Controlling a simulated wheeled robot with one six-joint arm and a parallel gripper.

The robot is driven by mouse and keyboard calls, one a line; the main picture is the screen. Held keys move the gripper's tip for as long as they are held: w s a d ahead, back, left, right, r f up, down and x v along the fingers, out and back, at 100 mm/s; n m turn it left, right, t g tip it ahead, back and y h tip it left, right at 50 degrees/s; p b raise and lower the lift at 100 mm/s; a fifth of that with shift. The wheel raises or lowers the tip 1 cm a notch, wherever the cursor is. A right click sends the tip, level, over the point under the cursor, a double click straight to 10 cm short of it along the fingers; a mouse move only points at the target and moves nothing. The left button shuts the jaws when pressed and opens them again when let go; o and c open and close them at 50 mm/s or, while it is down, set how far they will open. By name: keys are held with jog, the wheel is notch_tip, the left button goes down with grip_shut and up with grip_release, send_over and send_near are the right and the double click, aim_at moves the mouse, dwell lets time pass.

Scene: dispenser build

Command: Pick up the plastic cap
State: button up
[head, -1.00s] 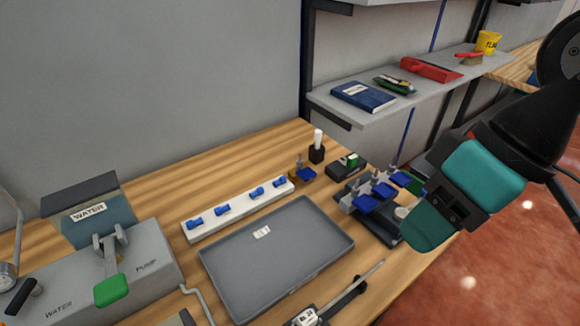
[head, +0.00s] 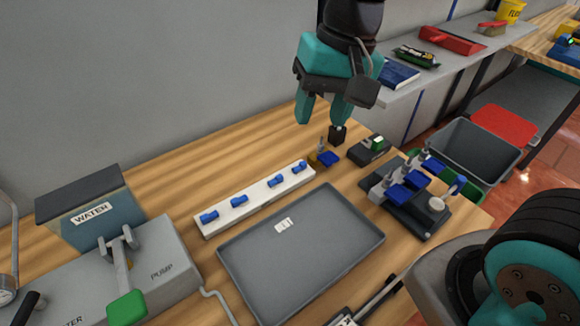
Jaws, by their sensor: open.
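I cannot tell for sure which thing is the plastic cap. A small black block (head: 338,135) stands near the back of the wooden table. The white upright piece seen in it earlier is now hidden, apparently behind my gripper. My gripper (head: 322,113) is open, fingers pointing down, with its right finger in front of or just above that block. I cannot judge the depth between them or see any contact. A small white round piece (head: 437,204) also sits on the black fixture (head: 408,207) at the right.
A white strip with blue valves (head: 255,199) and a grey tray (head: 300,255) lie in front. A small blue-topped part (head: 328,158) and a dark box with green (head: 373,149) are near the block. The shelf (head: 440,77) is close behind my gripper at right.

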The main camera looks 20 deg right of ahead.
jog(key=w+d+f+m+h+b, duration=0.1)
jog(key=w+d+f+m, duration=0.1)
jog(key=w+f+m, duration=0.35)
jog(key=w+d+f+m+h, duration=0.1)
jog(key=w+f+m+h, duration=0.1)
jog(key=w+m, duration=0.6)
jog(key=p, duration=0.2)
send_over(305, 167)
jog(key=f, duration=1.1)
jog(key=shift+w+a, duration=0.1)
jog(key=shift+a, duration=0.15)
jog(key=shift+d+f+p, duration=0.2)
jog(key=shift+f+p, duration=1.1)
jog(key=shift+f, duration=1.9)
grip_shut()
